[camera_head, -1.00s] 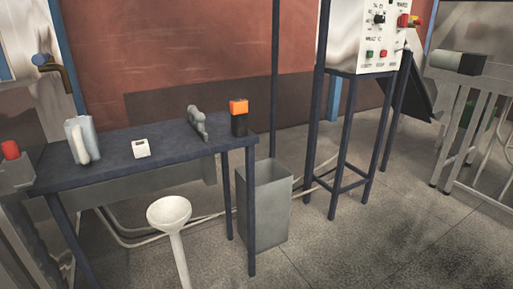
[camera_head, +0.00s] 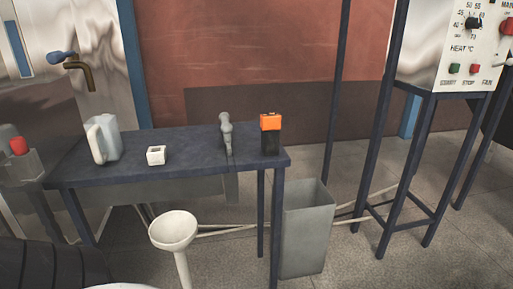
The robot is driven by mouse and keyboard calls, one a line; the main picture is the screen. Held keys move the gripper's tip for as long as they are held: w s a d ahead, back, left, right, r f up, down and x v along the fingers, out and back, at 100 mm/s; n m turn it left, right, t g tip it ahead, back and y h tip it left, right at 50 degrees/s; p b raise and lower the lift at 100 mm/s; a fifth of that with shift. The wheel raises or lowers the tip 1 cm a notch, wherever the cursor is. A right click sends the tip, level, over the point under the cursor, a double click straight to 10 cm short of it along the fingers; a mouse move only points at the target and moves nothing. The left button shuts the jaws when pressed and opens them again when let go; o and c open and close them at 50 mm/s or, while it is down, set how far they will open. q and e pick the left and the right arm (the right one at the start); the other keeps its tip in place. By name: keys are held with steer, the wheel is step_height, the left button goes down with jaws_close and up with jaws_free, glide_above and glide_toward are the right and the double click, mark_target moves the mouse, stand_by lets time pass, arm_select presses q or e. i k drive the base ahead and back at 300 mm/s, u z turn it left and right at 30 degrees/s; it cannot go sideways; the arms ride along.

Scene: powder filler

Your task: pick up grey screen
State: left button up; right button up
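I cannot make out a clear grey screen. A small grey upright object (camera_head: 226,134) stands at the back of the dark blue table (camera_head: 190,165), and I cannot tell what it is. To its left are a small white block (camera_head: 156,155) with a dark opening and a grey-white jug (camera_head: 104,139). To its right a black and orange block (camera_head: 270,134) stands near the table's right end. Neither of my grippers shows. A dark ribbed shape at the lower left may be part of my own arm.
A white funnel-shaped stand (camera_head: 173,230) is in front of the table. A grey bin (camera_head: 307,230) stands at its right end. A control panel (camera_head: 466,50) on a blue frame is at the right. A tap (camera_head: 80,68) is at the upper left. Open floor lies front right.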

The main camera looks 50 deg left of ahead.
mark_target(227, 127)
steer(key=u, duration=0.5)
steer(key=i, duration=0.9)
steer(key=u, duration=0.85)
